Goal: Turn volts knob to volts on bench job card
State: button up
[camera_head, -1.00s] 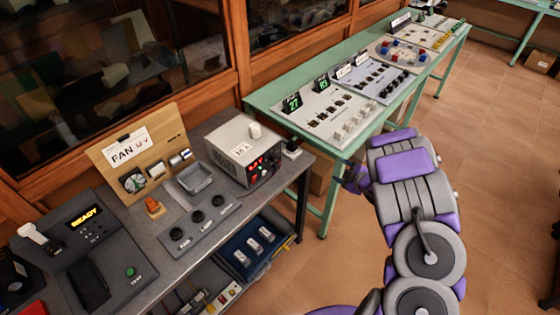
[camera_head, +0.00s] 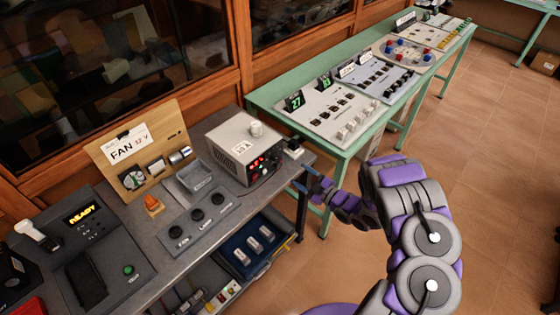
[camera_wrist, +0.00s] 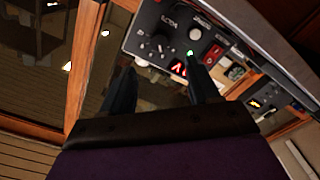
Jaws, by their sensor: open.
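The job card (camera_head: 128,146) is clipped to a wooden board on the bench and reads "FAN" with what looks like "12 V". The grey power supply (camera_head: 232,142) stands right of it, with red digits too small to read. In the wrist view its front panel (camera_wrist: 213,34) appears rotated, with a dark knob (camera_wrist: 157,44) by lettering that looks like "VOLTS", and a pale knob (camera_wrist: 195,33). My gripper (camera_head: 306,178) is open and empty, right of the supply's front. In the wrist view its fingers (camera_wrist: 160,68) spread below the dark knob, apparently not touching it.
A small dark block with a pale top (camera_head: 293,148) sits at the bench's right end. A green table (camera_head: 352,146) with exhibit panels stands behind. Floor right of my arm is clear.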

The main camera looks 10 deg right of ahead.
aim_at(278, 159)
jog(key=x, duration=1.1)
jog(key=shift+w+b, duration=0.1)
jog(key=shift+b, duration=0.25)
jog(key=c, duration=1)
jog(key=shift+c, duration=0.2)
